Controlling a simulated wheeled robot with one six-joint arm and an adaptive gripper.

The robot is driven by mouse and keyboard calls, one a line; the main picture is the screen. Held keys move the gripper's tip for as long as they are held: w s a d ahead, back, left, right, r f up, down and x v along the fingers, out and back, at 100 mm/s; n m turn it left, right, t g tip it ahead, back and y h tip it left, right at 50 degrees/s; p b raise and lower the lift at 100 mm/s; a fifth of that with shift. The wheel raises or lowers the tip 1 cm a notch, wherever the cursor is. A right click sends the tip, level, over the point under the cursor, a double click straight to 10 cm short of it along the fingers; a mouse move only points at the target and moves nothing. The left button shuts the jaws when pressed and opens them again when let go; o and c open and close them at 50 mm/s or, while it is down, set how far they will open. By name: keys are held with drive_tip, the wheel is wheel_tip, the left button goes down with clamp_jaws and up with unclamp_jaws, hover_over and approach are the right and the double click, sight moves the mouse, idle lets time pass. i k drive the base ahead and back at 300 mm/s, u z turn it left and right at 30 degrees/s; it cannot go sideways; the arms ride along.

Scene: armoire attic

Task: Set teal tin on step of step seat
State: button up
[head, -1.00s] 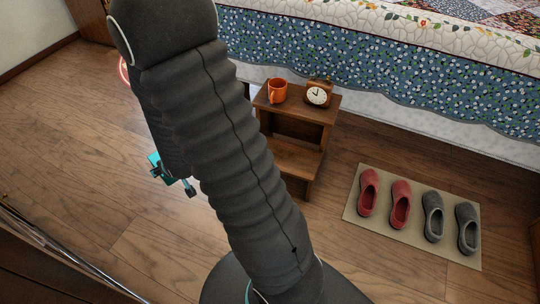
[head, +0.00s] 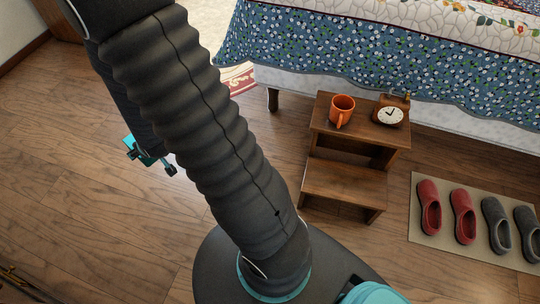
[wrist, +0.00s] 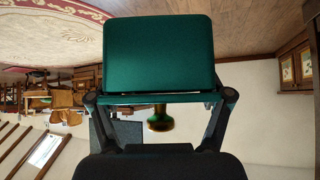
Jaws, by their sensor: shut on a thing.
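The teal tin (wrist: 158,52) fills the upper middle of the wrist view, between the fingers of my gripper (wrist: 160,100), which is shut on it. In the head view my gripper (head: 151,160) shows at the left, beyond my arm, over bare floor. A small patch of teal shows there, with the rest hidden. The step seat (head: 358,125) is a brown wooden two-level stool right of my arm. Its lower step (head: 343,184) is bare and faces my base. My gripper is well to the left of it.
An orange mug (head: 342,110) and a clock (head: 389,116) stand on the seat's top. A mat (head: 425,230) with red and grey slippers lies to the right. A bed with a blue floral cover (head: 320,50) is behind.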

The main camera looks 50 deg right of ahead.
sight(346, 181)
drive_tip(key=i, duration=0.4)
drive_tip(key=u, duration=0.6)
drive_tip(key=i, duration=1.85)
drive_tip(key=z, duration=4.2)
drive_tip(key=i, duration=0.5)
